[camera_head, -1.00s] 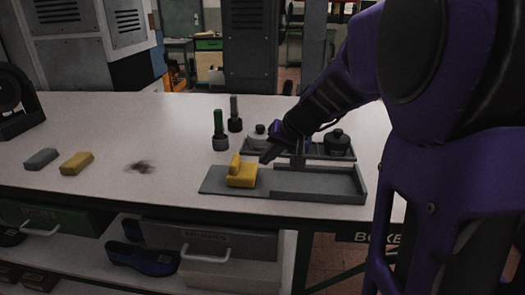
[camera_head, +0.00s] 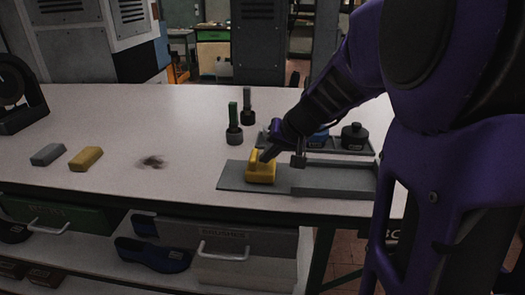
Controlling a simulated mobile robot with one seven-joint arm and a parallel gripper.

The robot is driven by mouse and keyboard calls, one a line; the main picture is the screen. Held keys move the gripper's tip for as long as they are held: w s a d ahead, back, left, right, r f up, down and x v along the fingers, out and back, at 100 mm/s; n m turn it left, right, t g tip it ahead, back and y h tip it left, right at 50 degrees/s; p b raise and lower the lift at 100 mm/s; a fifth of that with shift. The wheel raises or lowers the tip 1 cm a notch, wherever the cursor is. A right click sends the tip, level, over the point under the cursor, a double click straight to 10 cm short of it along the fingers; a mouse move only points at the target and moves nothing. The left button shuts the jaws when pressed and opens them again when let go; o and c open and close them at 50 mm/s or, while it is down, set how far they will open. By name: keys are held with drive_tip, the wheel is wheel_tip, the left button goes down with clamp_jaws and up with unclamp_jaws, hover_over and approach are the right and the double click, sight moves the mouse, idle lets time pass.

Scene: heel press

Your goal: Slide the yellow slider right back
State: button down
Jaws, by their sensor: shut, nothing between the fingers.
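The yellow slider (camera_head: 260,174) sits on the left, flat part of a grey track plate (camera_head: 232,178). It is a low block with an upright tab. My gripper (camera_head: 266,154) is shut and empty. Its tips point down-left and overlap the top of the slider in the picture, near the tab. I cannot tell whether they touch it. The tips partly cover the slider's upper right side.
A raised-rim channel (camera_head: 335,180) forms the right part of the track. Behind it stands a dark tray with a black lidded pot (camera_head: 355,136).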

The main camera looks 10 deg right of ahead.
drive_tip(key=shift+w+a, duration=0.25)
drive_tip(key=shift+a, duration=0.6)
drive_tip(key=shift+w+a, duration=0.3)
drive_tip(key=shift+a, duration=0.6)
drive_tip(key=shift+w+a, duration=0.25)
drive_tip(key=shift+a, duration=0.6)
drive_tip(key=shift+b, duration=0.3)
